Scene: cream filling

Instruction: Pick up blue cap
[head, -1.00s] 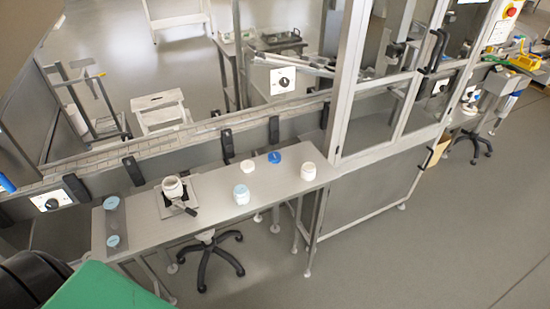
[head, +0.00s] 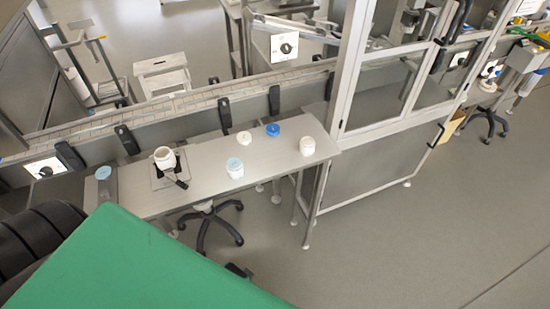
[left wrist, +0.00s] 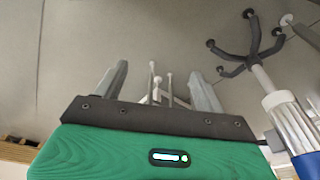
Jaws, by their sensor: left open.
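A blue cap (head: 272,130) lies on the metal table (head: 203,186), near its back edge and right of a small white lid (head: 244,137). My left gripper (left wrist: 160,70) is open in the left wrist view, its two grey fingers apart with nothing between them. It points over the floor and metal legs, and the cap is not in that view. In the head view the green body of my left arm (head: 130,265) fills the lower left, and its fingers cannot be made out. My right gripper is not in view.
The table also holds a white jar in a holder (head: 165,158), a jar with a light blue top (head: 235,168), a cream jar (head: 307,146) and a light blue lid (head: 103,173). A conveyor (head: 190,105) runs behind. A glazed frame (head: 345,75) stands to the right.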

